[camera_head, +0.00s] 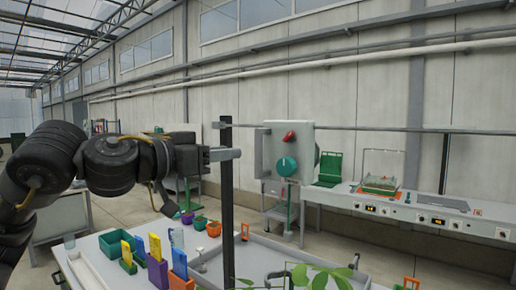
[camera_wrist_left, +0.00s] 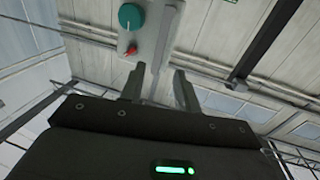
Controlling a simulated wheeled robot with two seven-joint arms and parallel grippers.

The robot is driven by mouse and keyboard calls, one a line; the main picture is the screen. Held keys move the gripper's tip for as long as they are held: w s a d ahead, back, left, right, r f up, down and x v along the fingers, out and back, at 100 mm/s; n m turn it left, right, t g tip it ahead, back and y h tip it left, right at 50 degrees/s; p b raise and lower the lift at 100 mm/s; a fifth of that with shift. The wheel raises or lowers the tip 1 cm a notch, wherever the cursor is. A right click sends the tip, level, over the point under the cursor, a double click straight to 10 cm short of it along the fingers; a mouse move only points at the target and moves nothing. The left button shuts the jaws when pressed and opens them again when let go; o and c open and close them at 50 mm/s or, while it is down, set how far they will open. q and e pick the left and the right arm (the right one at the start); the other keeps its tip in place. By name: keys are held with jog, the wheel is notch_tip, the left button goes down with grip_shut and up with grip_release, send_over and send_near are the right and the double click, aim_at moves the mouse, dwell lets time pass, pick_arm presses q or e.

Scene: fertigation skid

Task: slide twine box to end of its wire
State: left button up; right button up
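A pale grey box (camera_head: 299,152) with a round teal knob and a red handle is at the wire (camera_head: 375,130), close to the black post at its left; I take it for the twine box. It also shows in the left wrist view (camera_wrist_left: 152,38), beyond the fingers. My left gripper (camera_head: 232,154) is left of the box in the head view, its fingers overlapping the black post. In the left wrist view my left gripper (camera_wrist_left: 160,88) has its fingers apart, with the box seen through the gap. I cannot tell contact. My right gripper is not in view.
The black post (camera_head: 226,190) rises from the near table, and a second post (camera_head: 445,160) stands at the right. Colored bins (camera_head: 158,270) and plant leaves (camera_head: 320,275) are at the front. A white bench (camera_head: 400,207) with devices stands behind at right.

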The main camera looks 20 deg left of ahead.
pick_arm(q)
jog(key=p, duration=0.3)
send_over(258, 172)
jog(key=shift+w, duration=0.4)
grip_shut()
jog(key=shift+a, duration=0.15)
